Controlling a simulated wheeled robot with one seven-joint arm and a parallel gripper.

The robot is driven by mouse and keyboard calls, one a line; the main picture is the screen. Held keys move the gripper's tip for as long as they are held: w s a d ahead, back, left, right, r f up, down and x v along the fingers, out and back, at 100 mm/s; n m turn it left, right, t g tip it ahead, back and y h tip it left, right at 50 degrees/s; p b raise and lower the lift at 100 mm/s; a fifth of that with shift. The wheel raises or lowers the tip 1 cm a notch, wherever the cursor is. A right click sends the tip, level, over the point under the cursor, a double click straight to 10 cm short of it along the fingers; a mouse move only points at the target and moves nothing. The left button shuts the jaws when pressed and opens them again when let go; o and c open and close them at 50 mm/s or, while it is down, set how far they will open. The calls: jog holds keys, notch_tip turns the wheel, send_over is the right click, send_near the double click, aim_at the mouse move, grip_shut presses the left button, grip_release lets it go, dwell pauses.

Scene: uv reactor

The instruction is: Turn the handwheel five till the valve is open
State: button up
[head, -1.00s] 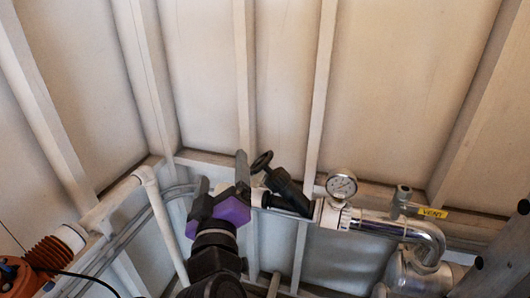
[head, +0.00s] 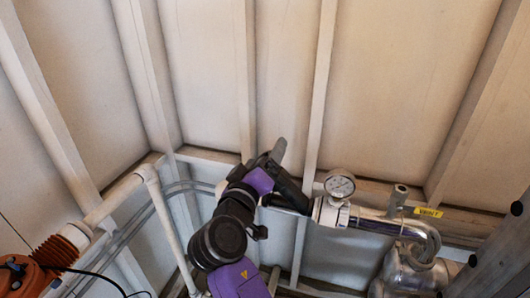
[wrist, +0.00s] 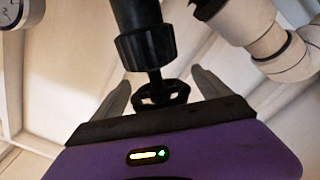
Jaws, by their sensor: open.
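The handwheel (wrist: 162,93) is a small black spoked wheel on the stem of a black valve (wrist: 146,40) in the wrist view. My gripper (wrist: 162,80) is open, with one grey finger on each side of the wheel. Gaps show between the fingers and the wheel's rim, so it is not gripped. In the head view my purple and black gripper (head: 275,155) is up against the black valve body (head: 291,192) and hides the handwheel. I cannot tell how far the valve is open.
A pressure gauge (head: 339,184) stands on the pipe just right of the valve. A yellow VENT label (head: 428,212) is beside a small tap farther right. A white pipe (head: 166,220) runs down at left. An orange device (head: 22,274) is at lower left.

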jog(key=shift+w+d, duration=0.2)
jog(key=shift+w, duration=0.25)
jog(key=shift+c, duration=0.5)
jog(key=c, duration=1.2)
jog(key=shift+p, duration=0.3)
jog(key=shift+r+n+y+p, duration=0.15)
jog(key=shift+n+y+p, duration=0.15)
jog(key=shift+y+p, duration=0.35)
